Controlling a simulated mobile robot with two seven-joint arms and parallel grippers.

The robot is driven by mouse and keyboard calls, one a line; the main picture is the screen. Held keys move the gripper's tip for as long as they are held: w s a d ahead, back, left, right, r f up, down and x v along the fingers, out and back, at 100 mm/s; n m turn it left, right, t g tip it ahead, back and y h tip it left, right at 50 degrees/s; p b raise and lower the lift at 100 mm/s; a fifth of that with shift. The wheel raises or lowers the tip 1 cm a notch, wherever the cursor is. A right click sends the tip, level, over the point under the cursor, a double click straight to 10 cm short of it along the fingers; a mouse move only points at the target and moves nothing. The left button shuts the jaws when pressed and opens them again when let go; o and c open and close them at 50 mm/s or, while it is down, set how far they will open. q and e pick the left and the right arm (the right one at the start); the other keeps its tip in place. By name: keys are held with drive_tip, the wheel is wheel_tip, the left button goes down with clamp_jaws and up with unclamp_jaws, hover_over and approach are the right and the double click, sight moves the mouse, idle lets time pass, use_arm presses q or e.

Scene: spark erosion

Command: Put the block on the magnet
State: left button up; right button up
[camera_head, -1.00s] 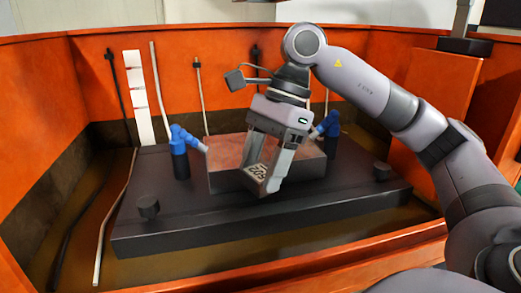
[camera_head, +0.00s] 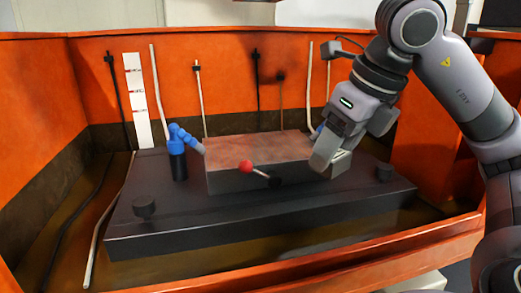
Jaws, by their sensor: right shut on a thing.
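The magnet (camera_head: 230,179) is a dark box with a reddish-brown top. A lever with a red ball (camera_head: 245,166) and a black knob shows on its front face. My right gripper (camera_head: 328,158) is at the magnet's right end, tilted, with its fingers shut. The block, seen between these fingers earlier, is hidden by them now; I cannot tell whether it touches the magnet. My left gripper is not in view.
The magnet stands on a dark slab (camera_head: 200,230) inside an orange-walled tank (camera_head: 40,120). A blue nozzle (camera_head: 178,142) stands at the magnet's left; another is partly hidden by my right gripper.

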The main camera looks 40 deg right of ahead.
drive_tip(key=shift+s+d+m, duration=0.15)
drive_tip(key=shift+m, duration=0.35)
drive_tip(key=shift+w+r, duration=0.15)
drive_tip(key=shift+w, duration=0.2)
drive_tip(key=w+p, duration=0.1)
drive_tip(key=w, duration=0.4)
drive_tip(key=w+d+p, duration=0.1)
drive_tip(key=w, duration=0.5)
drive_tip(key=w+d+p, duration=0.1)
drive_tip(key=w, duration=0.4)
drive_tip(key=shift+w, duration=0.25)
drive_tip(key=f, duration=0.3)
drive_tip(key=shift+w+f, duration=0.2)
drive_tip(key=shift+f, duration=0.1)
drive_tip(key=shift+f, duration=0.15)
drive_tip(key=o, duration=1.5)
drive_tip(key=shift+c, duration=0.2)
